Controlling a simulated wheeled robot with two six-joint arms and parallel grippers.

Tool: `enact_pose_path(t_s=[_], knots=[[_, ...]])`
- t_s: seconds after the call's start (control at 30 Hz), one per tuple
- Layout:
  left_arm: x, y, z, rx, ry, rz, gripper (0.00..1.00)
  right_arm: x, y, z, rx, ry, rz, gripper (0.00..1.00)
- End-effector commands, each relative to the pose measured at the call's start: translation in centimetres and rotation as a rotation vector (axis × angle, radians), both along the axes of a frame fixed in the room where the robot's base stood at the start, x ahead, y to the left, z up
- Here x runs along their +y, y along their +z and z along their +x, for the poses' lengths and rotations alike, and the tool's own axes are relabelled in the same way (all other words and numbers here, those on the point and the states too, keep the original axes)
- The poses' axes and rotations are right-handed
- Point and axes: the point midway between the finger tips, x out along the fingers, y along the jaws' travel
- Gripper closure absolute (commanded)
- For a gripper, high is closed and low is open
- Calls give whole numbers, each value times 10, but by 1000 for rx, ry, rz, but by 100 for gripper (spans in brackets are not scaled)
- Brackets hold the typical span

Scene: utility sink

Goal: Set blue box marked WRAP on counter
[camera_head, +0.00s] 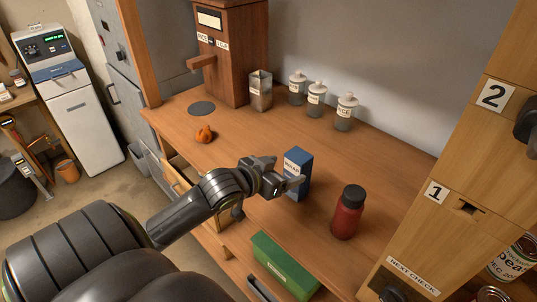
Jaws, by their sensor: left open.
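The blue box marked WRAP (299,172) stands upright at the wooden counter (250,135), near its front edge; its base looks to be on the wood. My left gripper (285,173) is open at the box's left side. One fingertip overlaps the lower left part of the box in the picture. I cannot tell whether the fingers touch it. My right gripper is not in view.
A red bottle with a black cap (347,213) stands to the right of the box. An orange lump (204,134) lies to the left. Lidded jars (316,98) and a metal tin (260,90) stand at the back. A green box (284,266) sits below the counter. The middle counter is clear.

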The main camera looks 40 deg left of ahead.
Motion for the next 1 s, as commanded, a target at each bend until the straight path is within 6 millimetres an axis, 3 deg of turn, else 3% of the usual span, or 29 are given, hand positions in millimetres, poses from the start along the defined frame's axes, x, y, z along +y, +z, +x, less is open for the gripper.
enact_pose_path(t_s=[0.2, 0.4, 1.0], knots=[[4, 14, -36, 4, 0, 5, 22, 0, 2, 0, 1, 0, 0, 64], [4, 21, -51, 1, 0, 1, 22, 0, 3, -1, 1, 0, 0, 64], [4, 22, -54, 0, 0, -1, 22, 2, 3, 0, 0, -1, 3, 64]])
